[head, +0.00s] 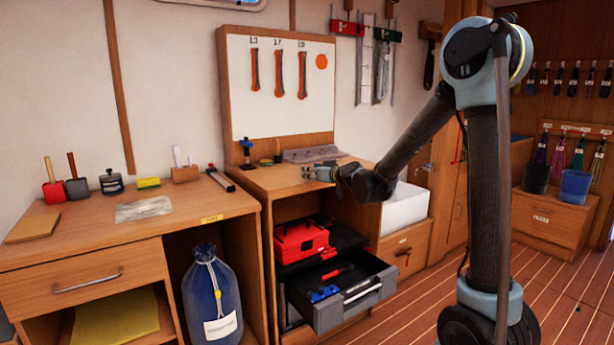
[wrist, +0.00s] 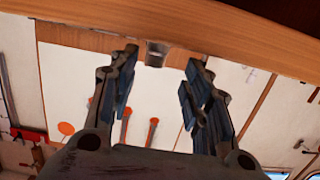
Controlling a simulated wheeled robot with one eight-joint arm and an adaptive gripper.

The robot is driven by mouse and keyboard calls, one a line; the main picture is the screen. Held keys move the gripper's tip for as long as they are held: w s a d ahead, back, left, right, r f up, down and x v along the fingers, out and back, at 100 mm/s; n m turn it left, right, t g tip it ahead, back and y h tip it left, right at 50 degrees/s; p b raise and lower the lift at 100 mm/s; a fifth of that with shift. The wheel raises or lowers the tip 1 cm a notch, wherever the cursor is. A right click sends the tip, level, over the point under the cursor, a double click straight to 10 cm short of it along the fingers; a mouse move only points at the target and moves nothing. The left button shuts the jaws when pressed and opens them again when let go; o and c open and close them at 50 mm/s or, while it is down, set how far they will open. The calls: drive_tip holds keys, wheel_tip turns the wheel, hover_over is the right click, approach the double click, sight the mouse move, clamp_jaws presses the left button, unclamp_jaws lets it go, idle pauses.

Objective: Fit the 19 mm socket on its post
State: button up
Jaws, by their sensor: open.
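My gripper (head: 308,172) is open, low over the top of the middle wooden bench (head: 245,178) in the head view. In the wrist view, which looks upside down, the two fingers of my gripper (wrist: 160,75) are spread apart. A small grey metal cylinder (wrist: 157,53), which looks like a socket, stands against the wooden surface between the fingertips, with a gap on either side. No size marking is readable on it. In the head view I cannot make out this cylinder, and I cannot tell which thing is the post.
A blue clamp-like tool (head: 246,152) stands at the bench's back left. A board (head: 290,105) with orange wrenches rises behind.

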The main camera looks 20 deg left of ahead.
drive_tip(key=shift+w+x, duration=0.25)
drive_tip(key=shift+x, duration=2.55)
drive_tip(key=shift+d, duration=0.25)
drive_tip(key=shift+c, duration=0.6)
clamp_jaws()
